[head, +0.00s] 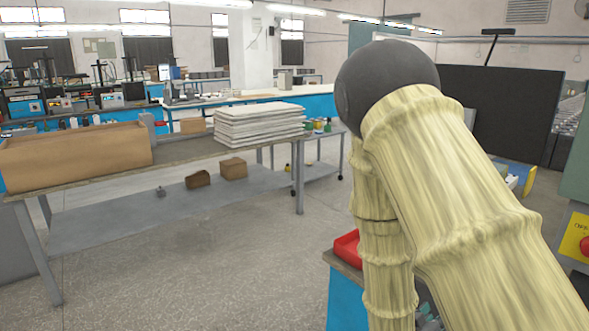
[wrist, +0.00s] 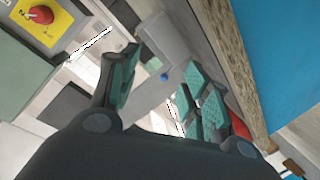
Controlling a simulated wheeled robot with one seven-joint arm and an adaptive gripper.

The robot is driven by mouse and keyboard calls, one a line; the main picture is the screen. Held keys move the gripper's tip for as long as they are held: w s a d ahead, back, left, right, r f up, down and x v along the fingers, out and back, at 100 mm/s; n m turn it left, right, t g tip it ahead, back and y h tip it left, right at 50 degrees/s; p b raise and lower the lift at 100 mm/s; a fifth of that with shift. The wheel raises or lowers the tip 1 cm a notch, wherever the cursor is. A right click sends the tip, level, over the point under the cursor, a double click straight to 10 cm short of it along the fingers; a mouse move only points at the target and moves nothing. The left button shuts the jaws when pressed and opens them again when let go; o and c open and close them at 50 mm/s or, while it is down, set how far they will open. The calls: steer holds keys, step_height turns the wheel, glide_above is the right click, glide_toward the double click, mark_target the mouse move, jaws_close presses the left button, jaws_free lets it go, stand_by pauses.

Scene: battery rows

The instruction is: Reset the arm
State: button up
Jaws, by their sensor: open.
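My arm, in a pale yellow ribbed cover with a dark grey rounded joint, fills the right half of the head view. No object shows held between the fingers. Beyond them are a grey-white surface and a small blue spot, too unclear to name.
A blue-sided bench (head: 341,300) with a red tray (head: 347,246) stands by my arm. A long table (head: 182,151) at left holds a wooden box (head: 80,157) and a white stack (head: 258,125). A yellow panel with a red knob (wrist: 41,14) is close by. Open floor (head: 200,270) lies at centre left.

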steer(key=s+a+f+n+g+y+p, duration=0.1)
steer(key=s+a+f+g+y+p, duration=0.3)
steer(key=s+f, duration=0.55)
steer(key=s+a+f+n+g+y+p, duration=0.1)
steer(key=s+a+f+g+y+p, duration=0.3)
steer(key=s+f, duration=0.55)
steer(key=s+a+f+g+y+p, duration=0.1)
steer(key=s+f+y, duration=0.1)
steer(key=s, duration=0.4)
steer(key=s+a+f+g+y+p, duration=0.1)
steer(key=s+a+f+g, duration=0.1)
steer(key=s, duration=0.4)
steer(key=shift+s+f+y, duration=0.2)
steer(key=shift+f+y, duration=0.2)
steer(key=shift+f, duration=0.2)
